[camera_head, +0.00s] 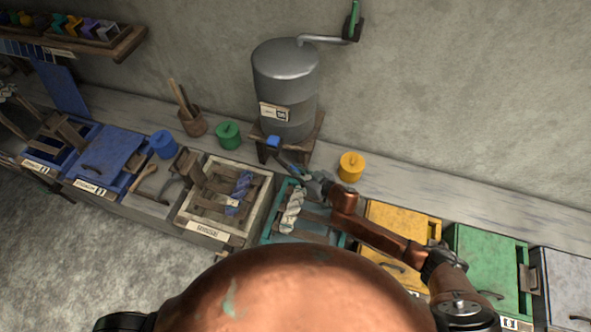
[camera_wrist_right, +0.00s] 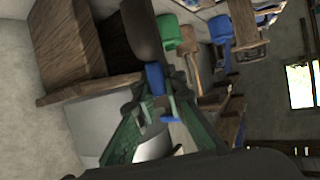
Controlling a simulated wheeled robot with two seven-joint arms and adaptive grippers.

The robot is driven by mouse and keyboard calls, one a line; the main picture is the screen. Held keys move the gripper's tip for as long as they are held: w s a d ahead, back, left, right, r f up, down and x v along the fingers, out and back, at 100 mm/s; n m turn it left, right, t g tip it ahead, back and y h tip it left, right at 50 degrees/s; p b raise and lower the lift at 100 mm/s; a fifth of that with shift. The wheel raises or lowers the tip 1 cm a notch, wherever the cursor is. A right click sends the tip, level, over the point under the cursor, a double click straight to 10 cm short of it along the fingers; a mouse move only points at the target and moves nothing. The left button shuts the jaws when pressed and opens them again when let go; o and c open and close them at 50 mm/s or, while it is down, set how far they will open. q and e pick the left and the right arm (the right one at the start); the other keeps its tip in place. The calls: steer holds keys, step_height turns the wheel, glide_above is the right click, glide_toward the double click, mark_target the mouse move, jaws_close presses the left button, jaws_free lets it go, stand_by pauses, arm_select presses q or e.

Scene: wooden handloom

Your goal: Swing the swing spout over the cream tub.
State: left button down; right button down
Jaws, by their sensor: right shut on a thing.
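The swing spout (camera_head: 286,160) is a grey-blue arm with a blue block at the foot of the metal drum (camera_head: 287,85). It slants down and right, towards the teal tub (camera_head: 271,232). My right gripper (camera_head: 308,178) is at its lower end, shut on it; in the wrist view a blue part (camera_wrist_right: 155,78) shows by the fingers. The grip itself is partly hidden. The cream tub (camera_head: 208,229) stands left of the teal tub, open, with wooden bars and a blue twisted hank in it. My left gripper is not in view.
A row of tubs runs along the wall: blue ones at left, a yellow one (camera_head: 402,214) and a green one (camera_head: 488,243) at right. Small green (camera_head: 228,130), blue (camera_head: 163,143) and yellow (camera_head: 350,163) pots stand on the ledge. A wooden stand (camera_head: 312,135) supports the drum.

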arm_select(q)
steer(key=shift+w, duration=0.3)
arm_select(e)
steer(key=shift+s, duration=0.1)
